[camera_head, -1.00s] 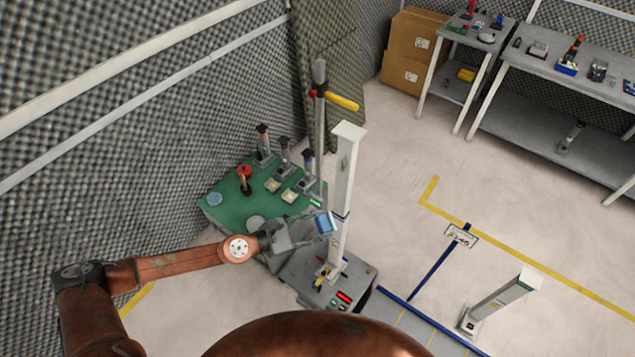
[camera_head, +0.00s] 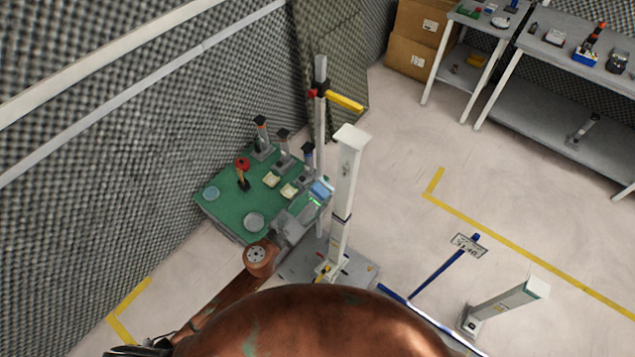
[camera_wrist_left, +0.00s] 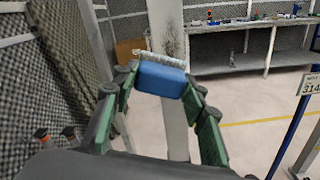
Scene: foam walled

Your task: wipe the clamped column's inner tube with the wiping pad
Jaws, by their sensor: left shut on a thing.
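The white clamped column (camera_head: 345,185) stands upright on a grey base plate (camera_head: 358,269), with a dark band partway up. In the left wrist view the column (camera_wrist_left: 168,28) runs behind the pad, and dark specks mark its face above the pad. I cannot tell clearly where its inner tube begins. My left gripper (camera_wrist_left: 164,84) is shut on the blue wiping pad (camera_wrist_left: 161,79), whose pale bristly edge faces the column. In the head view the pad (camera_head: 321,188) is just left of the column. Whether it touches is unclear. My right gripper is not in view.
A green-topped bench (camera_head: 228,205) with several upright tools stands left of the column. A pole with a yellow handle (camera_head: 345,103) rises behind. Open floor lies beyond.

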